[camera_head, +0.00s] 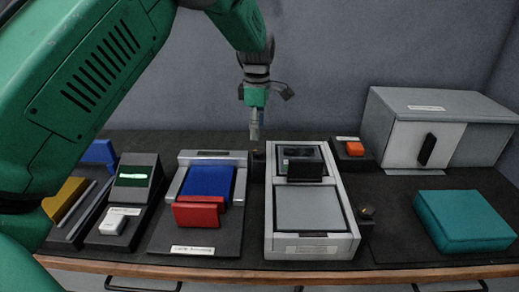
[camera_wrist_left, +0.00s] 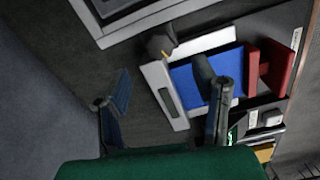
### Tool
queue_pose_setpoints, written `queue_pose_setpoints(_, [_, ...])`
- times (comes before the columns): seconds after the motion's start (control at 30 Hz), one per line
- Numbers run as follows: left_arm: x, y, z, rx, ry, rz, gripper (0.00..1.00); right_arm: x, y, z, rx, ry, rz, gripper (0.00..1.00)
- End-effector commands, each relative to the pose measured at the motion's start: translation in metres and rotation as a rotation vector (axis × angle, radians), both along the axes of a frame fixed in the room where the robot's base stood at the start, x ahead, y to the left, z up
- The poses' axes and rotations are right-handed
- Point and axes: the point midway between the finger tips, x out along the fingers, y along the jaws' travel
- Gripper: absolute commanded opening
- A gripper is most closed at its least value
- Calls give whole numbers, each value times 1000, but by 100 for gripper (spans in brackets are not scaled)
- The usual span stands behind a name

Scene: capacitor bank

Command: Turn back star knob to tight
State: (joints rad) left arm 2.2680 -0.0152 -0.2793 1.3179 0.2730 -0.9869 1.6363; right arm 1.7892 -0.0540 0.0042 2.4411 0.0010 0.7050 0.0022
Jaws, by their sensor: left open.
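The back star knob (camera_head: 258,155) is a small dark knob by the back left corner of the grey framed unit (camera_head: 353,236). In the left wrist view the dark knob (camera_wrist_left: 158,45) sits between that frame and the blue block, with a small yellow mark beside it. My left gripper (camera_head: 254,130) hangs above and behind the knob, apart from it. Its two fingers (camera_wrist_left: 168,95) are spread and empty in the wrist view. A second knob (camera_head: 367,211) stands at the unit's right front side. My right gripper is not in view.
A blue block (camera_head: 208,183) with a red piece (camera_head: 198,214) stands left of the unit. A grey box (camera_head: 388,140) and teal block (camera_head: 464,220) are at right. An orange button (camera_head: 354,147) is behind. A green-lit device (camera_head: 134,172) is at left.

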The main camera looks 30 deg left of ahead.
Motion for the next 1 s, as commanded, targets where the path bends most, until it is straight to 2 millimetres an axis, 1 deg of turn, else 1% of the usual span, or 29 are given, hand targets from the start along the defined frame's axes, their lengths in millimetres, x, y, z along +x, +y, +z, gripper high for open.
queue_pose_setpoints(0.03, [-1, 0, -13, -1, 4, 0, 53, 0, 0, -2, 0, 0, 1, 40])
queue_pose_setpoints(0.1, [0, -2, -26, 1, 3, 0, 53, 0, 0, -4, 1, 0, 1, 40])
queue_pose_setpoints(0.2, [-1, -4, -42, 4, 2, 0, 53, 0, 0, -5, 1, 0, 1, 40])
queue_pose_setpoints(0.3, [-1, -7, -53, 6, 0, -1, 53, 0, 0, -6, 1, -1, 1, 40])
queue_pose_setpoints(0.5, [0, -7, -64, 7, -1, -1, 53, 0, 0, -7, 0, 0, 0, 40])
queue_pose_setpoints(0.77, [0, -2, -66, 2, -1, 0, 53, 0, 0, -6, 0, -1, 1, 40])
queue_pose_setpoints(0.8, [0, -1, -66, 1, -2, 0, 39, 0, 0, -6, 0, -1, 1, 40])
queue_pose_setpoints(0.87, [0, -1, -66, 1, -1, 0, 18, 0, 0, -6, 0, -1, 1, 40])
queue_pose_setpoints(0.9, [0, -1, -66, 2, -1, 0, 4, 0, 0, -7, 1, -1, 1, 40])
queue_pose_setpoints(1.0, [0, -2, -66, 6, -1, 0, 4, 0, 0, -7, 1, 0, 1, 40])
